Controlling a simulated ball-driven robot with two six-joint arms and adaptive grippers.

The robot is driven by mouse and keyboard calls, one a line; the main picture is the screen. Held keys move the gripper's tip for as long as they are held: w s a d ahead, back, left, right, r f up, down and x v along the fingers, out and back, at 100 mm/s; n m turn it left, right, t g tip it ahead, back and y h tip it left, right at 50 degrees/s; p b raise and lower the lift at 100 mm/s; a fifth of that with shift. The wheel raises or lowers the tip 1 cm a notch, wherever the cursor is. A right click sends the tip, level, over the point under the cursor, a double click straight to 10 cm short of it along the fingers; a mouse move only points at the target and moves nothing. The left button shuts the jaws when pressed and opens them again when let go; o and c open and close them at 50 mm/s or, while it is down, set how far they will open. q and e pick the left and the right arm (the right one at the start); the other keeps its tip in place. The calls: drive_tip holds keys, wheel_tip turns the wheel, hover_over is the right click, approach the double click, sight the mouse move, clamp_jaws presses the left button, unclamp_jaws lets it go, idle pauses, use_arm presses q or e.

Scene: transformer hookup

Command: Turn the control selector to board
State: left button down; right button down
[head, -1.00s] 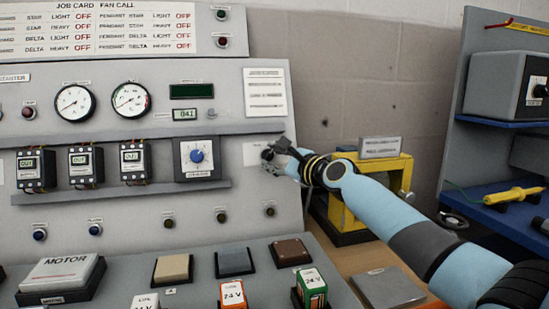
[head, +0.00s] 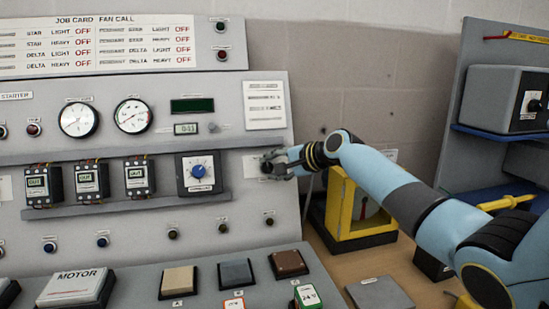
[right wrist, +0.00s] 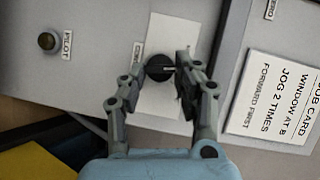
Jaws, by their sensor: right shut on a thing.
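The control selector is a round black knob (right wrist: 158,68) with a pale pointer line, on a white plate (right wrist: 160,105) of the grey panel. In the head view the knob (head: 266,168) is partly covered by my fingers at the panel's right edge. My right gripper (head: 272,162) reaches it from the right. In the right wrist view its fingers (right wrist: 162,62) stand on both sides of the knob and are shut on it. The pointer line lies roughly sideways in that view; the position marks are not readable. My left gripper is not in view.
A dial box with a blue knob (head: 199,170) sits left of the selector. A job card (right wrist: 276,95) is on the panel near the gripper. A yellow-framed device (head: 352,205) stands on the bench below my right arm. A shelf unit (head: 490,150) is at the right.

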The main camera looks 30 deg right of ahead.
drive_tip(key=n+p, duration=0.1)
drive_tip(key=n+g+p, duration=0.1)
drive_tip(key=n+p, duration=0.1)
drive_tip(key=shift+a+r+g+h+p, duration=0.1)
drive_tip(key=shift+r+g+h+p, duration=0.2)
drive_tip(key=shift+h, duration=0.1)
drive_tip(key=shift+f+n+g+p, duration=0.1)
drive_tip(key=shift+n+g+p, duration=0.3)
drive_tip(key=shift+n+p, duration=0.2)
drive_tip(key=shift+h, duration=0.3)
drive_tip(key=shift+f, duration=0.1)
drive_tip(key=c, duration=1)
unclamp_jaws()
drive_tip(key=shift+w, duration=0.1)
drive_tip(key=shift+o, duration=0.2)
drive_tip(key=v, duration=1.2)
